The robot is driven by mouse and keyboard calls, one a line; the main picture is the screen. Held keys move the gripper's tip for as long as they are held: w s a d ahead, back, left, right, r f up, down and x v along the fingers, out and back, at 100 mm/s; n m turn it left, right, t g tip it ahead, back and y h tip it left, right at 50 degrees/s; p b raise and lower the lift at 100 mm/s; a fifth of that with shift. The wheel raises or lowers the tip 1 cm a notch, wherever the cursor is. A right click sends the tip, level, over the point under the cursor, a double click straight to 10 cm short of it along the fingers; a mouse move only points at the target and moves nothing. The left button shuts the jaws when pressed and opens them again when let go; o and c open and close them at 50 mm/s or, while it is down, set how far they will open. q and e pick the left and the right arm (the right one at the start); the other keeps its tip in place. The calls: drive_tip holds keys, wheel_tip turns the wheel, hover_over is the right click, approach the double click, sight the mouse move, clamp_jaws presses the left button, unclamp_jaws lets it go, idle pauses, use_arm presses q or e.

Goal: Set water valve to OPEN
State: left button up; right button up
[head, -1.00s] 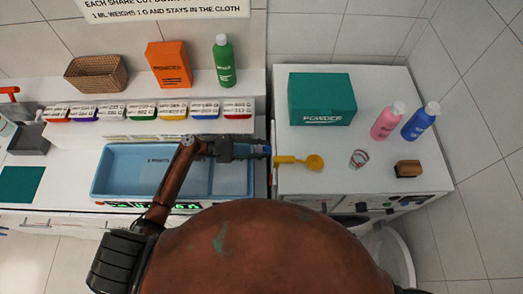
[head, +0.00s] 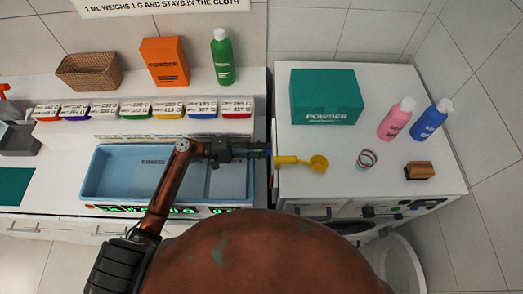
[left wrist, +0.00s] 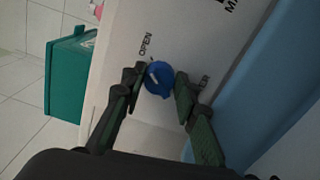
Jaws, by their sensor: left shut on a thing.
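The water valve is a small round blue knob (left wrist: 158,78) on a white panel (left wrist: 180,35) in the left wrist view. A printed label OPEN (left wrist: 146,44) is just above it. Another label (left wrist: 204,83) is partly hidden behind a finger. A small pale mark shows on the knob's left part; I cannot tell exactly which way it points. My left gripper (left wrist: 158,84) has its dark fingers on both sides of the knob and is shut on it. In the head view my left gripper (head: 262,150) is at the right end of the blue basin. My right gripper is not seen.
The blue basin (head: 92,184) lies below my left arm. A yellow scoop (head: 318,163) lies close to the gripper on the white cabinet top (head: 330,188). A green powder box (head: 325,97), pink bottle (head: 396,120), blue bottle (head: 431,119) and brush (head: 419,171) stand there.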

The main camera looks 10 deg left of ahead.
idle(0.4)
use_arm(q)
drive_tip(key=o, duration=1.1)
drive_tip(key=shift+o, duration=0.3)
drive_tip(key=shift+f, duration=0.1)
